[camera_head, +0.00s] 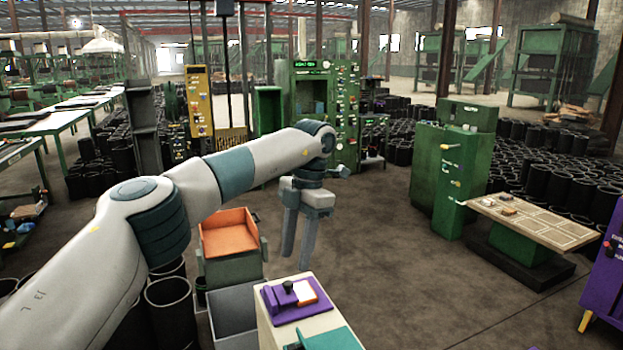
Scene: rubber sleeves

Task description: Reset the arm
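My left arm comes in from the left edge, reaches across the middle and bends down at the wrist. My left gripper (296,262) hangs with its fingers pointing down. The two fingers are apart with a gap between them, and I see nothing held. In the picture it is just right of an orange-topped bin (230,238) and above a pale stand with a purple fixture (290,300). It appears to hang in free air. My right gripper is not in view.
A grey open box (232,308) and black rubber sleeves (170,310) stand below my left arm. A green machine (450,180) and a tan-topped table (535,222) stand at the right. A purple cabinet (605,275) is at the right edge. The middle floor (400,270) is clear.

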